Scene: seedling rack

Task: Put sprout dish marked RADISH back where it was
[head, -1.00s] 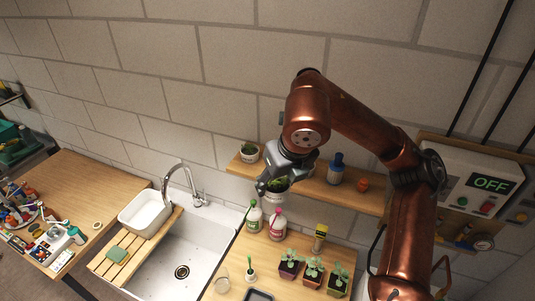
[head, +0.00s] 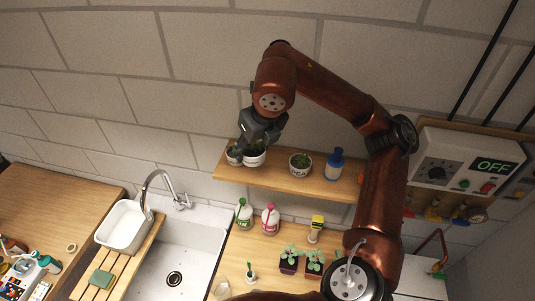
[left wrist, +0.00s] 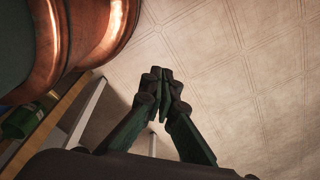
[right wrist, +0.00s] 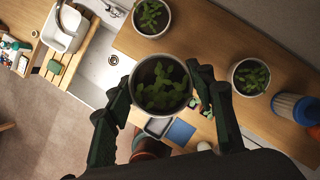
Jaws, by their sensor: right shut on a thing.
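My right gripper (head: 258,142) is shut on a white sprout dish (head: 254,157) with green sprouts. In the right wrist view the held dish (right wrist: 160,88) sits upright between the fingers and overlaps the shelf's front edge; I cannot tell if it touches the shelf. A second sprout dish (head: 235,155) stands at the shelf's left end, partly hidden by the gripper. A third dish (head: 300,164) stands to the right. The labels are too small to read, so I cannot tell which says RADISH. My left gripper (left wrist: 163,78) is shut and empty, seen only in its wrist view.
Bare shelf lies between the held dish and the third dish.

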